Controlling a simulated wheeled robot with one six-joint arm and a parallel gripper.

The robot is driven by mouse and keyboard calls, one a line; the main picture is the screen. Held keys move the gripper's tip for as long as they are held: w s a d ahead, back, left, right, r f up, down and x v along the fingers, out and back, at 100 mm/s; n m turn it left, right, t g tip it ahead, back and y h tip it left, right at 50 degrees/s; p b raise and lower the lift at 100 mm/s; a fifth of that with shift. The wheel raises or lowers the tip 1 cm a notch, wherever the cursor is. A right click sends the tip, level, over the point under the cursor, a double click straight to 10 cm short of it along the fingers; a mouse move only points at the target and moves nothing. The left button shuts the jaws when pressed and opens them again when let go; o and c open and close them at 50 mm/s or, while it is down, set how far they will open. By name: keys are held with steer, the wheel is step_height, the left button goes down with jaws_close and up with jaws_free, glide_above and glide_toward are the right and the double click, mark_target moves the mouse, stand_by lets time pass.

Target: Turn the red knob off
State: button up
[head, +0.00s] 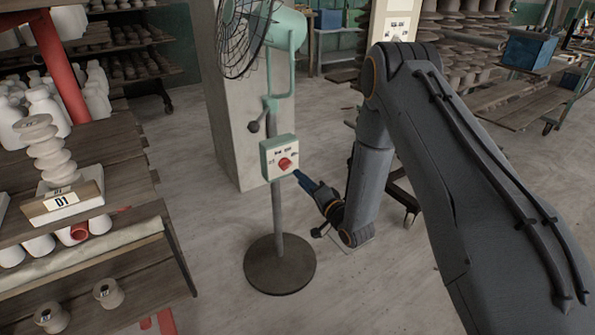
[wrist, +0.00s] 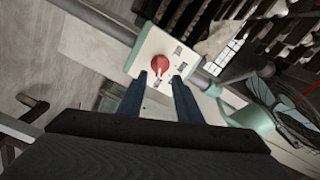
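The red knob (head: 285,163) is on the front of a pale green control box (head: 268,146) on the stand of a large fan. In the wrist view the red knob (wrist: 160,64) sits on the white panel (wrist: 148,47), just beyond my fingertips. My gripper (head: 297,174) is just right of the knob in the head view. In the wrist view my gripper (wrist: 159,77) has its two blue-grey fingers apart, with the knob near the gap between them. Contact with the knob cannot be made out. Small markings on the panel are too small to read.
The fan's round base (head: 280,265) stands on the concrete floor, beside a concrete pillar (head: 240,120). The fan cage (head: 243,35) is above. Wooden shelves with pottery (head: 120,155) stand at the left. The floor in front of the base is mostly clear.

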mark_target(288, 166)
steer(key=x, duration=0.7)
steer(key=shift+w+a, duration=0.15)
jaws_close()
